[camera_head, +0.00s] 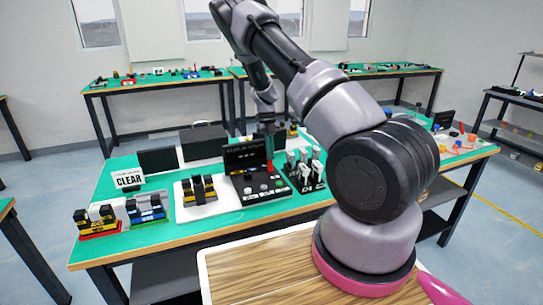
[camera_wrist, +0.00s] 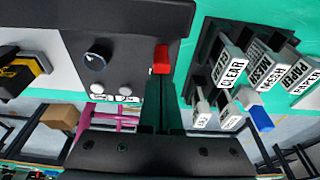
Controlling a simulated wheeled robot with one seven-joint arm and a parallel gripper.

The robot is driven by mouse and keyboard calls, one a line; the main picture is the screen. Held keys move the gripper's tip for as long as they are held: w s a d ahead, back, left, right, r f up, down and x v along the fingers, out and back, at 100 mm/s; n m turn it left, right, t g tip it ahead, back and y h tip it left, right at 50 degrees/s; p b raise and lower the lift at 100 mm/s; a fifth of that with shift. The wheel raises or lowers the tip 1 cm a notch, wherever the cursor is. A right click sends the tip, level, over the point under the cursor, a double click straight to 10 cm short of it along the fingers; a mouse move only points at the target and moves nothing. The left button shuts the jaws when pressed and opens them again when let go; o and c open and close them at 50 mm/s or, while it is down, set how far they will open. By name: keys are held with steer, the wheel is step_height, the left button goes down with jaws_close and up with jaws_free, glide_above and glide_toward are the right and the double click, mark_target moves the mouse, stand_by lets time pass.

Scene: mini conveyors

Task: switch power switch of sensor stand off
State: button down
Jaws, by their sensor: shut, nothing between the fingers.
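The black console with an upright screen (camera_head: 242,158), which I take as the sensor stand, stands mid-table in the head view. Its sloped panel (camera_head: 245,190) carries a round knob, small buttons and a red part. In the wrist view the black panel (camera_wrist: 130,20) fills the top, with a knob (camera_wrist: 96,55), white buttons (camera_wrist: 124,89) and a red switch (camera_wrist: 161,60). My gripper (camera_wrist: 161,80) is shut and empty, its tips right by the red switch; I cannot tell if they touch. In the head view my gripper (camera_head: 269,155) is over the console's right part. The switch's setting is unclear.
A black holder (camera_head: 304,180) with several grey labelled blocks stands close right of the console. A white board (camera_head: 207,205) with yellow-black parts is left.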

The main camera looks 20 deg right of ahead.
steer(key=shift+w, duration=0.45)
steer(key=shift+r, duration=0.15)
steer(key=shift+r, duration=0.65)
